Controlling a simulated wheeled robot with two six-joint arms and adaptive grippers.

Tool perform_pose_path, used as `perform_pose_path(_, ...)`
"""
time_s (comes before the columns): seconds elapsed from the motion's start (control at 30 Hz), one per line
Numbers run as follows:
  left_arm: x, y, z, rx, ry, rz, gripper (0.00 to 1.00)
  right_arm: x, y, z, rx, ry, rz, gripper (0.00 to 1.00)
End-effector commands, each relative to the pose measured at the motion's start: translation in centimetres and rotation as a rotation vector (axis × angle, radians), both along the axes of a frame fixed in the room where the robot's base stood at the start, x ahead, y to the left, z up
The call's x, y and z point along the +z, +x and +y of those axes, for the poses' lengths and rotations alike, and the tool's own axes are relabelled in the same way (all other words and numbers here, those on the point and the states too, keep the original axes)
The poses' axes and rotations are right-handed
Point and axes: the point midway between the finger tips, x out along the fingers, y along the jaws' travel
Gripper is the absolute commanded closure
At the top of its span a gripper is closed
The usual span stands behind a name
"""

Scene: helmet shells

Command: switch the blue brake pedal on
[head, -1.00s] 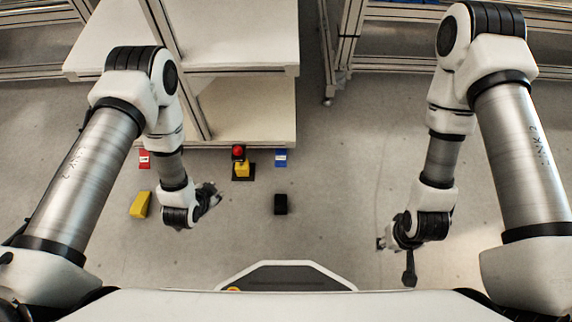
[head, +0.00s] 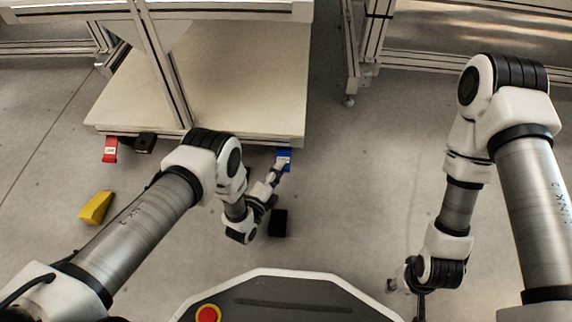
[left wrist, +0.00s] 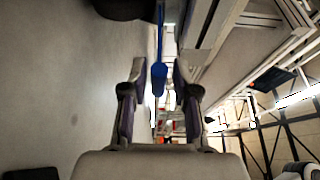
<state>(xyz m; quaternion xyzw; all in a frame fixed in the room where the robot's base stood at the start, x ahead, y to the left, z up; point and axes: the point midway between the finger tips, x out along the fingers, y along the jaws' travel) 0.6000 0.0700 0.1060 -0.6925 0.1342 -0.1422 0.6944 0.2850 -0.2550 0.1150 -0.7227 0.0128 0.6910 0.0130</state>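The blue brake pedal (head: 283,158) is at the front edge of the low shelf, right of my left arm. My left gripper (head: 275,174) is just in front of it and partly overlaps it in the head view. In the left wrist view the blue pedal (left wrist: 161,85) appears as a narrow bar between the two spread fingers (left wrist: 159,75), with a gap on the left side. Whether a finger touches it I cannot tell. My right gripper (head: 404,290) hangs low at the right, away from the pedal, and its fingers are unclear.
A red pedal (head: 110,150) and a dark block (head: 145,143) are at the shelf's left front. A yellow wedge (head: 96,207) lies on the floor at left. A black block (head: 278,223) stands just below my left gripper. The floor between the arms is mostly clear.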

Motion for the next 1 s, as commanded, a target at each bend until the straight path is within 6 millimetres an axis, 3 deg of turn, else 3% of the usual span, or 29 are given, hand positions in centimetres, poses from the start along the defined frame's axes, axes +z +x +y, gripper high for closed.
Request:
perform_pose_path(0.03,-0.7,1.0,-0.5,-0.001,0.000,-0.003,0.71,-1.5,0.2,0.0,0.003,-0.001,-0.006,0.60)
perform_pose_path(0.2,-0.4,3.5,-1.5,0.000,0.000,-0.001,0.71,-3.0,0.8,0.0,0.010,-0.004,-0.022,0.60)
perform_pose_path(0.5,-0.1,4.2,-1.7,0.001,-0.001,0.004,0.71,-3.0,1.0,0.0,0.013,-0.005,-0.027,0.60)
perform_pose_path(0.6,-0.1,4.1,-1.7,0.001,-0.001,0.004,1.00,-3.0,1.0,0.0,0.014,-0.005,-0.027,0.60)
perform_pose_path(0.87,-0.2,4.2,-1.7,0.001,-0.001,-0.007,1.00,-3.0,0.9,0.0,0.014,-0.005,-0.026,0.60)
perform_pose_path(1.0,-0.8,4.2,-1.7,0.002,-0.003,-0.097,1.00,-3.1,0.9,0.0,0.014,-0.005,-0.026,0.60)
